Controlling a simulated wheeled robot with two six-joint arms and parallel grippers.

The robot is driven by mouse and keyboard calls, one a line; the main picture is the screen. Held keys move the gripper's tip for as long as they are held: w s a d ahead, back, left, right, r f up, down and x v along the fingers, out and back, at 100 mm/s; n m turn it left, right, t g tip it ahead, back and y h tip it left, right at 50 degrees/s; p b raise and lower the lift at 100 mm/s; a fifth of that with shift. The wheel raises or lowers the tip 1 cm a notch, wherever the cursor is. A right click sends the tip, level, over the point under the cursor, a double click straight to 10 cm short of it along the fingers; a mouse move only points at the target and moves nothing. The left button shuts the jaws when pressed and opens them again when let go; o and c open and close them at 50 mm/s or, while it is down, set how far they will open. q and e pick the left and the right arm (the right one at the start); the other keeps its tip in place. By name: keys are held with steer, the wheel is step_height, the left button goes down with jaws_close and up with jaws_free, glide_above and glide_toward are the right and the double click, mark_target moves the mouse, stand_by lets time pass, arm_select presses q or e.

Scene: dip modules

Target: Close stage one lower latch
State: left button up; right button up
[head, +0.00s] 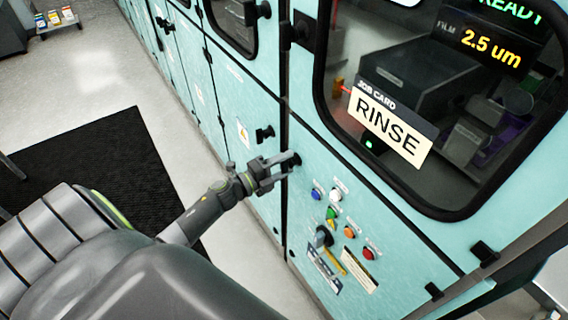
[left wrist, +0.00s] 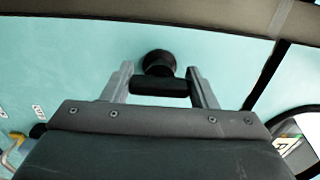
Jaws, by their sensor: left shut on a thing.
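The black latch (left wrist: 158,63) sits on the pale teal cabinet front. It has a round base and a crosswise bar. My left gripper (head: 283,168) is at the cabinet, beside the panel seam and left of the buttons. In the left wrist view, the fingers of my left gripper (left wrist: 161,82) are on either side of the latch's bar, shut on it. In the head view the gripper mostly hides this latch, so its exact angle is hard to tell there. My right gripper is in neither view.
Colored buttons (head: 333,212) and a dark rotary switch (head: 323,237) lie to the right of the gripper. Another black latch (head: 264,134) is up and left. A window (head: 430,185) with a RINSE card (head: 390,128) is above. A black mat (head: 95,185) covers floor at left.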

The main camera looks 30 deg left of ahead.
arm_select(q)
steer(key=o, duration=1)
steer(key=shift+b+v, duration=2.5)
steer(key=shift+v, duration=6.2)
